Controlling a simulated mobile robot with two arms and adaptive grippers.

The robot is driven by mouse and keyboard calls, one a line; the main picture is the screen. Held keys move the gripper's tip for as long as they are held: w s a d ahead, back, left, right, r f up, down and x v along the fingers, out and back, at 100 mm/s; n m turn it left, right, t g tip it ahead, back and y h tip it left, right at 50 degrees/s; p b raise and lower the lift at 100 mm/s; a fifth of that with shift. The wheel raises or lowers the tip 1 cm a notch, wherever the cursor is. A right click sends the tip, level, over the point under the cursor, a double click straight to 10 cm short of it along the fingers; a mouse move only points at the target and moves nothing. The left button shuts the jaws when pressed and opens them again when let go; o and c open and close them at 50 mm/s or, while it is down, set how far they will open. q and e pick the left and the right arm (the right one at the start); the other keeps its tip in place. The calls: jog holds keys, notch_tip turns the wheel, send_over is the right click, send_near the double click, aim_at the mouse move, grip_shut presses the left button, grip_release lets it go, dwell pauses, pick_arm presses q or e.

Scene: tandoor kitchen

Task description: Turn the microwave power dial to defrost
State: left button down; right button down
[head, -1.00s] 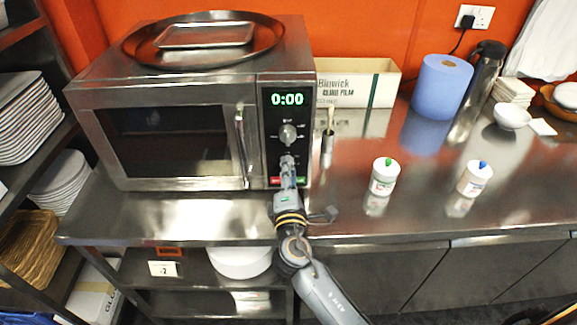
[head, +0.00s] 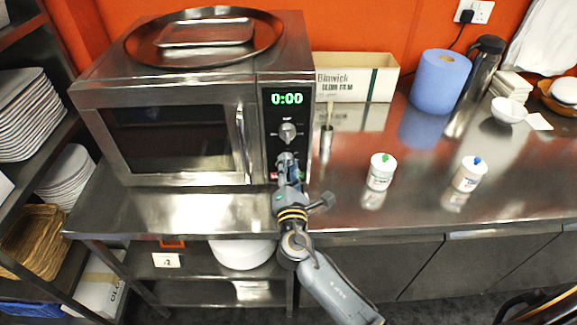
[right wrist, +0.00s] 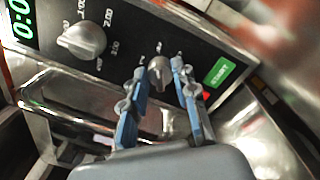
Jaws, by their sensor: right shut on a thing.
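The steel microwave (head: 170,85) stands on the counter, its door shut and its display reading 0:00. Its panel has an upper dial (head: 288,132), which also shows in the right wrist view (right wrist: 82,41). Below it is a smaller lower dial (right wrist: 158,76), hidden behind my gripper in the head view. My right gripper (right wrist: 158,70) is shut on this lower dial, one finger on each side. It also shows in the head view (head: 286,160), in front of the panel. The dial markings are too blurred to read. My left gripper is not in view.
The green start button (right wrist: 219,72) lies close to the right finger. A steel tray (head: 205,38) rests on the microwave. To its right are a narrow steel holder (head: 326,142), a film box (head: 382,78), and two white tubs (head: 381,172). The counter front is clear.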

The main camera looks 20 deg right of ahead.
jog(key=c, duration=1)
grip_release()
jog(key=shift+c, duration=0.2)
jog(key=v, duration=1.2)
